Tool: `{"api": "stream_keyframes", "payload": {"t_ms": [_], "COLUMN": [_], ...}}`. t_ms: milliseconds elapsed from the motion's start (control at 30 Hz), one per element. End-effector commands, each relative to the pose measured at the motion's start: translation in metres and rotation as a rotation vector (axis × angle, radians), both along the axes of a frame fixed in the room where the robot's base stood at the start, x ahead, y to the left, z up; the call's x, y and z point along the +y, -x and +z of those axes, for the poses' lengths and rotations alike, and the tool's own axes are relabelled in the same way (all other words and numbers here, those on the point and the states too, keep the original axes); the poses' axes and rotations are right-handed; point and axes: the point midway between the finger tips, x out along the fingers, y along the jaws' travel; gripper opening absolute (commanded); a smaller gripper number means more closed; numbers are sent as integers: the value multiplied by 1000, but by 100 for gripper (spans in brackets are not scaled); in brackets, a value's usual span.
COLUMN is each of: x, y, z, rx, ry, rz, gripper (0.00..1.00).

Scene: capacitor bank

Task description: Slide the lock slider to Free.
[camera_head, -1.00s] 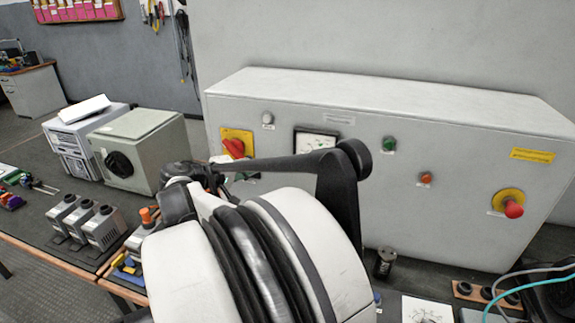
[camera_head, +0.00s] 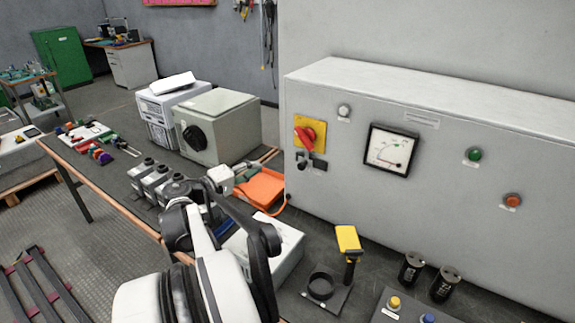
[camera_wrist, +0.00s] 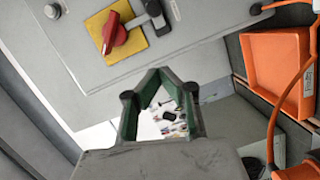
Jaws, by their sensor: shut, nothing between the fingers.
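The lock slider (camera_head: 311,161) is a small dark and metallic piece below the red rotary handle (camera_head: 304,134) on its yellow plate, on the front of the grey cabinet. In the wrist view the slider (camera_wrist: 155,13) shows at the top, beside the red handle (camera_wrist: 114,33). Its marking is too small to read. My gripper (camera_wrist: 158,72) is shut and empty, its green-lined fingers meeting at the tips. It is apart from the slider, which lies above the fingertips in the wrist picture.
An orange tray (camera_head: 262,188) lies on the bench left of the cabinet. A yellow-topped stand (camera_head: 347,243) and black cylinders (camera_head: 412,267) stand in front of it. A grey-green box (camera_head: 217,127) stands further left. The space before the red handle is clear.

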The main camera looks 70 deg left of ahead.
Motion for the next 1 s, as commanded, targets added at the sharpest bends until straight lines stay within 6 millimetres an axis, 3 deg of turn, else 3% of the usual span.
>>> {"api": "stream_keyframes", "payload": {"t_ms": [267,667,1000], "x": [12,45,17], "y": [-26,-92,-113], "z": [-2,-6,-15], "rx": [0,1,0], "ry": [0,0,0], "rz": [-2,-3,-1], "gripper": [0,0,0]}}
